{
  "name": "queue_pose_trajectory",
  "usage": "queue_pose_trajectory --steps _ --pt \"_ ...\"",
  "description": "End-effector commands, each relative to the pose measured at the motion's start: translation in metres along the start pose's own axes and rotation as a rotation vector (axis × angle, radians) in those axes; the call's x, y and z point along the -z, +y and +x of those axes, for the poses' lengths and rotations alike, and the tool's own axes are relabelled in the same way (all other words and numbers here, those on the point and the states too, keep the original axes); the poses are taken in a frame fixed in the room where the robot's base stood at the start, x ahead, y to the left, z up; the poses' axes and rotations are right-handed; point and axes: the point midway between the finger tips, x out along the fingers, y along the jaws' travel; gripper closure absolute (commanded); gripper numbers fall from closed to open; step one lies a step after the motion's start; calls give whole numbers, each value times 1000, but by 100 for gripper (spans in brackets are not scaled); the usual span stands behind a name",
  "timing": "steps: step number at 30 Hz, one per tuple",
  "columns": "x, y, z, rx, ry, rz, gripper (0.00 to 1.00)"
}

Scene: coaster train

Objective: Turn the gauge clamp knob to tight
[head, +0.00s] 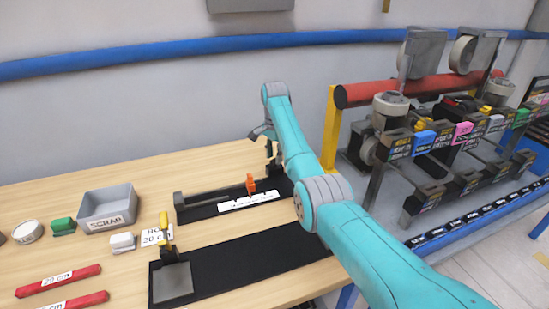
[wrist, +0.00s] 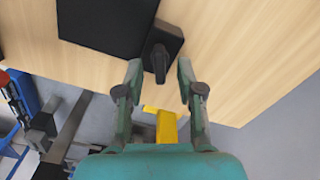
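In the wrist view, a dark knob (wrist: 160,58) with a bar-like handle sits on a black block (wrist: 162,35) near the table edge. My gripper (wrist: 159,66) is open. Its two fingers lie to either side of the knob's handle in the picture, with gaps showing; I cannot tell the height difference. In the head view, the gauge (head: 205,208) is a long black base with a rail, an orange stop (head: 251,184) and a white label strip (head: 248,201). My gripper (head: 264,134) is at its far right end, where my arm hides much of the clamp end.
A grey SCRAP bin (head: 108,222), a green block (head: 63,226), a white block (head: 122,243) and red strips (head: 58,281) lie on the left. A black board with a yellow-handled tool (head: 165,232) is in front. A coaster rack with a yellow post (head: 331,125) stands right.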

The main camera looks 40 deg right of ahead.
Motion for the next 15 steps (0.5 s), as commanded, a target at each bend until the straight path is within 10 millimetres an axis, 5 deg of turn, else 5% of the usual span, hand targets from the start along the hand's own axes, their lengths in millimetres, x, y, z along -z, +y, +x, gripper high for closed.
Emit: queue_pose_trajectory --steps 15 --pt "0 -1 -94 2 1 0 62"
